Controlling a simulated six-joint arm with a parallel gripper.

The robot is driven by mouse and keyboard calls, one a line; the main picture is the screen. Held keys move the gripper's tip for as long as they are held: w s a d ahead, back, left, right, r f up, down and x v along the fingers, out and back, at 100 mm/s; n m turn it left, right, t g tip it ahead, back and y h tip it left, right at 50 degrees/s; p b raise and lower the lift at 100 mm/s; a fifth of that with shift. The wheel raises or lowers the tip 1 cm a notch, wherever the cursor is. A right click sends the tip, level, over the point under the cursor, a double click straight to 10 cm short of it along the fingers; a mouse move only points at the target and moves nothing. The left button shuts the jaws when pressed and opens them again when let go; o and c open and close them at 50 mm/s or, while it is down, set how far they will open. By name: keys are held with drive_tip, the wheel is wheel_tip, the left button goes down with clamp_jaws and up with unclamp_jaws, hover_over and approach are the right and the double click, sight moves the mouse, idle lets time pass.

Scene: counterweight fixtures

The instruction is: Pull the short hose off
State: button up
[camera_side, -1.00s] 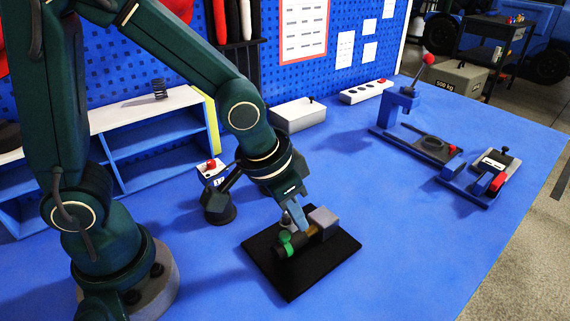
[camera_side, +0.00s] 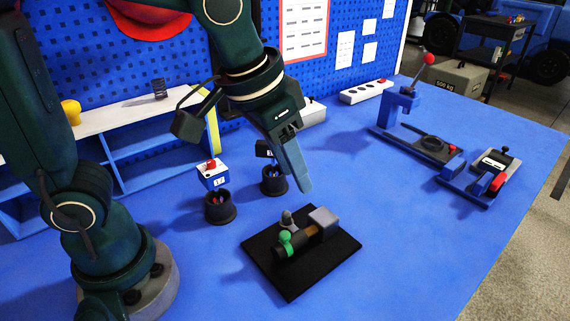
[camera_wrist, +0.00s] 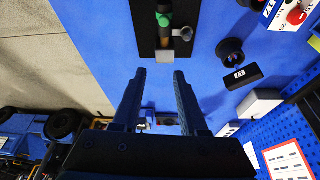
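The short black hose (camera_side: 297,243) lies on a fixture on the black plate (camera_side: 330,262). A green clip (camera_side: 285,240) sits around it, and its right end meets a brass-coloured fitting (camera_side: 313,231) beside a grey block (camera_side: 323,217). I cannot tell how far the hose overlaps the fitting. A grey knob (camera_side: 287,218) stands behind the hose. In the wrist view the green clip (camera_wrist: 164,19) and grey block (camera_wrist: 165,56) are ahead of the fingers. My gripper (camera_wrist: 160,76) is open and empty; in the side view it (camera_side: 304,188) hangs above and behind the plate, apart from everything.
A blue lever fixture (camera_side: 420,143) and a smaller blue clamp fixture (camera_side: 483,180) stand at right. The blue table in front is clear.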

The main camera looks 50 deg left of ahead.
drive_tip(key=n, duration=0.1)
drive_tip(key=n+g, duration=0.4)
drive_tip(key=n, duration=0.1)
hover_over(285, 233)
drive_tip(key=shift+y, duration=0.3)
wheel_tip(285, 233, down, 5)
drive_tip(key=shift+f, duration=0.1)
drive_tip(key=shift+s+f, duration=0.1)
drive_tip(key=shift+f, duration=2.75)
clamp_jaws()
